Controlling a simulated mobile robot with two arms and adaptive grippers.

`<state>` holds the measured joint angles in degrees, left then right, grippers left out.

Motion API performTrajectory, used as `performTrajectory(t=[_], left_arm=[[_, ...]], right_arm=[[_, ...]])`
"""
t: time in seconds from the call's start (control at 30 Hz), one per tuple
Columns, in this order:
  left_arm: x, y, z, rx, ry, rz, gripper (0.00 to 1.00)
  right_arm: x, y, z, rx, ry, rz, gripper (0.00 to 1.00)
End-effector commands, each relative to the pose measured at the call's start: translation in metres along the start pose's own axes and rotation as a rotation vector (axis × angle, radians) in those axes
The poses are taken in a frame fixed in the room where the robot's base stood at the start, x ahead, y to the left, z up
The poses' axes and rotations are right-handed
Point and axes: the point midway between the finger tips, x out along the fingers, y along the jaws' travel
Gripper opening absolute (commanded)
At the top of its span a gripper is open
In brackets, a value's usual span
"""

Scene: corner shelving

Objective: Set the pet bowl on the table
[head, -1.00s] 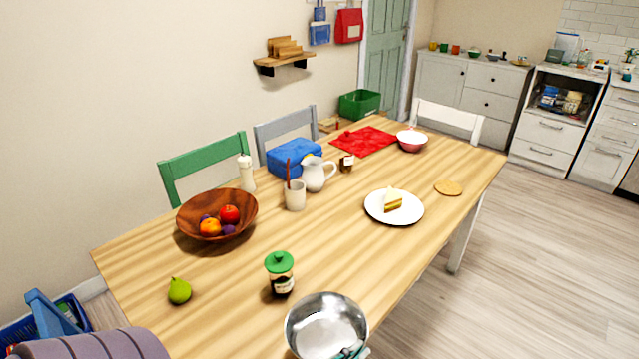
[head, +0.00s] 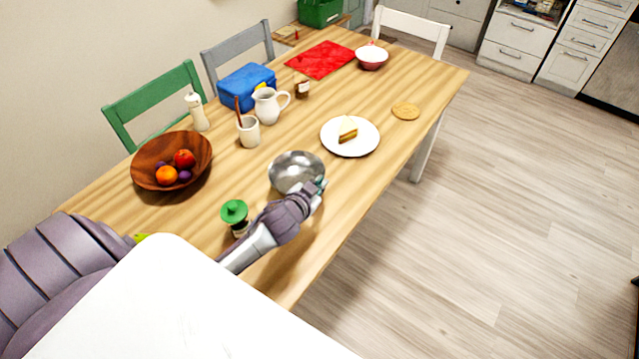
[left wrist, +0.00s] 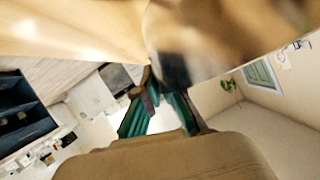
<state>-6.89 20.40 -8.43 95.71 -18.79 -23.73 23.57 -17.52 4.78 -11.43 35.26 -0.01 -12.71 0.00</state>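The pet bowl, a shiny steel bowl (head: 290,172), is over the table (head: 375,105), between the jar with the green lid and the cake plate. My left gripper (head: 319,185) is shut on its right, near rim. Whether the bowl's base touches the wood or hangs just above it, I cannot tell. In the left wrist view the green fingers (left wrist: 160,112) meet a blurred, reflective curved surface, likely the bowl (left wrist: 225,40). My right gripper is not in view.
Around the bowl stand the green-lidded jar (head: 235,213), cake plate (head: 352,149), cup (head: 249,132), white pitcher (head: 267,106) and wooden fruit bowl (head: 146,178). A coaster (head: 405,111) lies beyond the plate. Bare wood lies between the fruit bowl and the steel bowl.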

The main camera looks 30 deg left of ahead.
Motion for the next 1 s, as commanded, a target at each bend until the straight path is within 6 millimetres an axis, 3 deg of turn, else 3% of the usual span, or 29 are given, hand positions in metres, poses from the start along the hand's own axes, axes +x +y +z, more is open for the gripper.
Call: performTrajectory(t=[0.1, 0.27, 0.5, 0.9, 1.0], left_arm=[[0.020, -0.005, 0.004, 0.002, 0.001, -0.002, 0.00], [0.029, -0.006, 0.009, 0.001, 0.001, -0.001, 0.00], [0.042, 0.004, 0.038, -0.001, -0.001, 0.000, 0.00], [0.044, 0.006, 0.044, 0.001, 0.001, 0.000, 0.00], [0.044, 0.006, 0.044, 0.001, 0.000, 0.000, 0.20]], right_arm=[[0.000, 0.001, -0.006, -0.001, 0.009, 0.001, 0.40], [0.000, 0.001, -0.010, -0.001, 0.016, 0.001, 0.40], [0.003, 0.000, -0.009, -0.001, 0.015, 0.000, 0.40], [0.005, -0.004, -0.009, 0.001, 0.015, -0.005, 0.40], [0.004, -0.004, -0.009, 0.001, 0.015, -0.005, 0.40]])
